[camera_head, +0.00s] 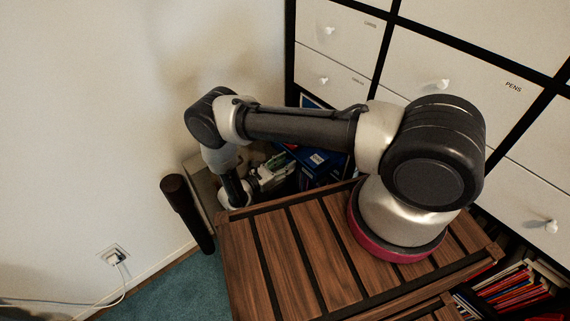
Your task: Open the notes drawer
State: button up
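White drawers with small white knobs sit in a black-framed shelf unit at the upper right. One drawer is labelled PENS (480,70). No label that I can read says notes. Two narrower drawers on the left, the upper one (345,45) and the lower one (345,95), carry small labels too blurred to read. The visible drawers look shut. My arm reaches left from its base and bends down at the elbow. Its wrist end is low, beside the dark gap left of the shelf. My gripper (272,172) seems to be there, partly hidden; its fingers are unclear.
Blue items (318,160) lie in the shelf opening behind my arm. Books (515,285) stand in the lower right opening. A wall socket with a plugged-in white cable (115,257) is at the left. The teal floor (160,290) is clear at the lower left.

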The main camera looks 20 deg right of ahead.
jog(key=shift+a, duration=0.1)
jog(key=v, duration=1.1)
jog(key=shift+s+a, duration=0.2)
jog(key=shift+a, duration=0.15)
